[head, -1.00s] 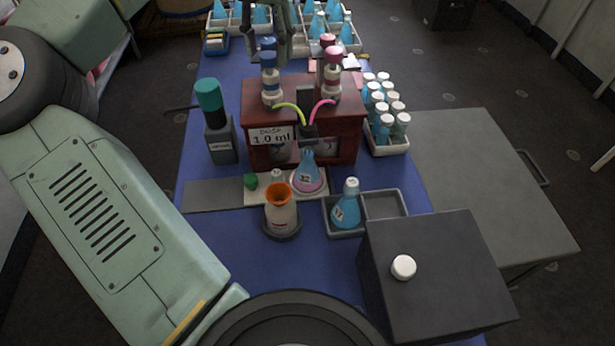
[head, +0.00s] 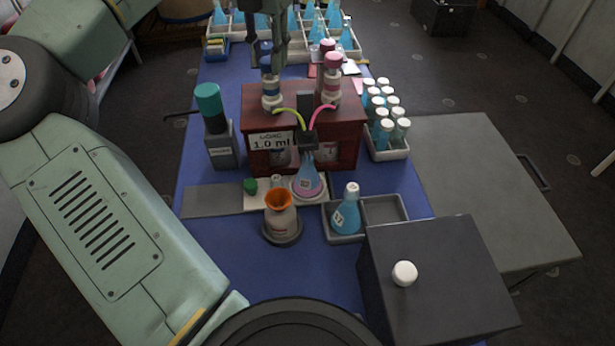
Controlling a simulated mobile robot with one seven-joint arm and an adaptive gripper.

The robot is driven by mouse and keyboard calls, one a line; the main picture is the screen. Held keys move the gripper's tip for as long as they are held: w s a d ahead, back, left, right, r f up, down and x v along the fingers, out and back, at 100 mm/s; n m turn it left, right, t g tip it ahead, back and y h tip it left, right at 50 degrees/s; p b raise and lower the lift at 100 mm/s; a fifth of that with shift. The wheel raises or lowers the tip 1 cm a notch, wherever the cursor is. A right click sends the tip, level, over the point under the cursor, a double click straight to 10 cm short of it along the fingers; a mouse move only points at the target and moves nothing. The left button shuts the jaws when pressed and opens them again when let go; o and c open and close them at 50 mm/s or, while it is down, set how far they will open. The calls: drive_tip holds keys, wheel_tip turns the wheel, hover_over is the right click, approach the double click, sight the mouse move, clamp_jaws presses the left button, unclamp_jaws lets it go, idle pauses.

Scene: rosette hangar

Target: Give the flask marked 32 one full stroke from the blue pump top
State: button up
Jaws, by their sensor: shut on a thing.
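The flask marked 32 (head: 308,184) stands on the pale pad in front of the red-brown dosing box (head: 308,160), below the dark spout (head: 307,140). It holds blue liquid with a pink-purple bottom; its number is small here. The blue pump top (head: 266,50) is on the left pump of the box, partly hidden by my gripper (head: 270,58). My gripper comes down from above, shut at the blue pump top; its fingertips are hard to make out. A pink-topped pump (head: 332,62) stands to the right. The box's card reads 1.0 ml.
A grey tray (head: 384,209) holds a capped blue flask (head: 346,212). A teal-topped dispenser (head: 213,125) is left; a vial rack (head: 390,150) is right. A dark box (head: 440,290) stands at front right.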

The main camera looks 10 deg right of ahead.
drive_tip(key=shift+r+p, duration=0.95)
drive_tip(key=shift+r, duration=0.15)
drive_tip(key=shift+f+b, duration=0.65)
drive_tip(key=shift+f, duration=0.45)
idle(0.4)
drive_tip(key=o, duration=0.9)
drive_tip(key=shift+c, duration=0.2)
drive_tip(key=shift+r, duration=0.1)
wheel_tip(320, 180, up, 5)
drive_tip(key=p, duration=0.4)
drive_tip(key=shift+p, duration=0.3)
drive_tip(key=shift+r, duration=0.95)
